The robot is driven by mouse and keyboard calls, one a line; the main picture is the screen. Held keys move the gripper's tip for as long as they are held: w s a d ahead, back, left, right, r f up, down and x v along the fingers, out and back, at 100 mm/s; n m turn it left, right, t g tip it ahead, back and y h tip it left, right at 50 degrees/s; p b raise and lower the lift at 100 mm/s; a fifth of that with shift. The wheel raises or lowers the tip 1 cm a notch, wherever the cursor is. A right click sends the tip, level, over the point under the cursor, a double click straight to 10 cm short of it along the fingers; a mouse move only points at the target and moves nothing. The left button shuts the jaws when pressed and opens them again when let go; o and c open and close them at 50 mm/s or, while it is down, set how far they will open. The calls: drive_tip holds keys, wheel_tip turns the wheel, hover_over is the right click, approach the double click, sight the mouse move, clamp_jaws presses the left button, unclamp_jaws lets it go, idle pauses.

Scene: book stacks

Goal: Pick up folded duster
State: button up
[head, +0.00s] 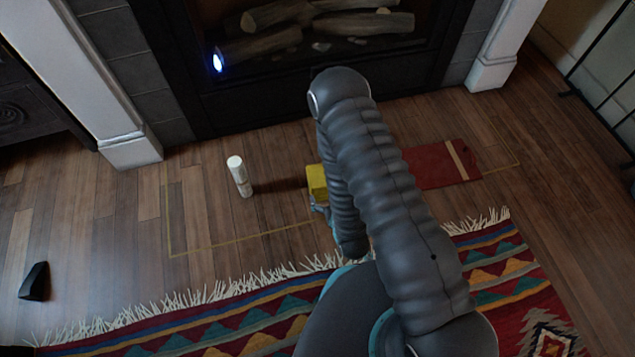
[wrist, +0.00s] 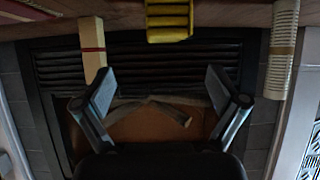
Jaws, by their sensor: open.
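A small yellow block-like thing (head: 317,181), which looks like the folded duster, lies on the wood floor in front of the fireplace. My arm partly covers it in the head view. In the wrist view the yellow duster (wrist: 169,22) shows ridged layers at the top middle, beyond the fingertips and between their lines. My gripper (wrist: 160,88) is open with nothing between its fingers. In the head view my gripper (head: 320,207) is mostly hidden by my arm, close to the duster's near side; whether they touch cannot be told.
A white cylinder (head: 240,176) stands left of the duster. A red flat thing with a tan band (head: 440,164) lies right. A cream block with a red band (wrist: 92,45) shows in the wrist view. A fringed rug (head: 200,310) and a dark wedge (head: 34,281) are nearer.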

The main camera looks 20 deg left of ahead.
sight(318, 178)
drive_tip(key=x, duration=0.5)
drive_tip(key=shift+w+a+f, duration=0.15)
drive_tip(key=shift+w+a, duration=0.05)
drive_tip(key=shift+w, duration=0.1)
drive_tip(key=shift+a+r+b+x, duration=0.1)
drive_tip(key=shift+a+b+x, duration=0.05)
drive_tip(key=shift+x, duration=0.85)
drive_tip(key=shift+a+r+b+x, duration=0.1)
drive_tip(key=shift+b+x, duration=0.1)
drive_tip(key=shift+x, duration=0.8)
drive_tip(key=shift+a+r+b+x, duration=0.1)
drive_tip(key=shift+a+b+x, duration=0.05)
drive_tip(key=shift+x, duration=0.85)
drive_tip(key=shift+s, duration=0.1)
drive_tip(key=c, duration=1.3)
